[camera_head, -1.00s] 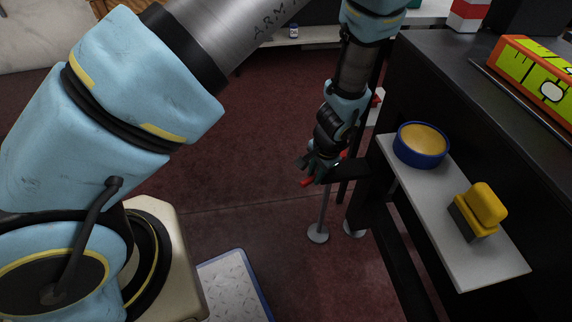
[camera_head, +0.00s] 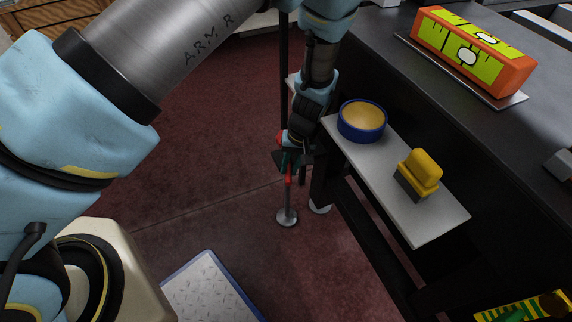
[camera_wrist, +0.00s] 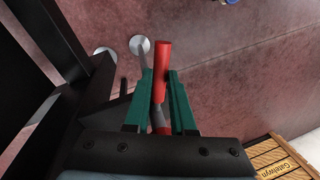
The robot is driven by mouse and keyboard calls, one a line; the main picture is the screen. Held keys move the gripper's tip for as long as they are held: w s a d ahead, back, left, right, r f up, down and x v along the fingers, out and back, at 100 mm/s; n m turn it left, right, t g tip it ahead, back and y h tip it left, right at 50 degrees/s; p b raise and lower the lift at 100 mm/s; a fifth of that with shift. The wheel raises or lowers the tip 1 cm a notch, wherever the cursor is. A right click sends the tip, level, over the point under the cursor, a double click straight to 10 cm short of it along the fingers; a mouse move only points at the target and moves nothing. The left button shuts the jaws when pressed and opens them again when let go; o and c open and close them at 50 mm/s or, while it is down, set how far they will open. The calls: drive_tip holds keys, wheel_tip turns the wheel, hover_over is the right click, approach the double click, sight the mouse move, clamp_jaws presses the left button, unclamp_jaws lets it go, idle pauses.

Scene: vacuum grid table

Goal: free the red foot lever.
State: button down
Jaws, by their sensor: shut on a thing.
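The red foot lever (camera_wrist: 162,70) is a red cylinder on a dark stem; in the wrist view it stands out between the two green fingers. My gripper (camera_wrist: 160,100) is shut on it, with one finger on each side near its lower part. In the head view my gripper (camera_head: 290,164) is low beside the dark table frame, and the red lever end (camera_head: 289,180) shows just under it. The table leg's round metal foot (camera_head: 287,217) is on the floor below. The lever's joint is hidden behind the gripper.
A grey shelf (camera_head: 430,222) juts from the black table (camera_head: 480,120), holding a blue-rimmed bowl (camera_head: 362,122) and a yellow-handled block (camera_head: 418,174). An orange and lime level (camera_head: 470,55) lies on top. Red-brown floor (camera_head: 200,150) is open to the left.

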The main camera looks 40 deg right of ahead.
drive_tip(key=shift+d, duration=0.2)
idle(0.4)
drive_tip(key=c, duration=0.8)
unclamp_jaws()
drive_tip(key=shift+o, duration=0.2)
wheel_tip(320, 180, up, 7)
drive_tip(key=s+d, duration=0.1)
drive_tip(key=shift+r+p, duration=0.15)
drive_tip(key=shift+p, duration=0.15)
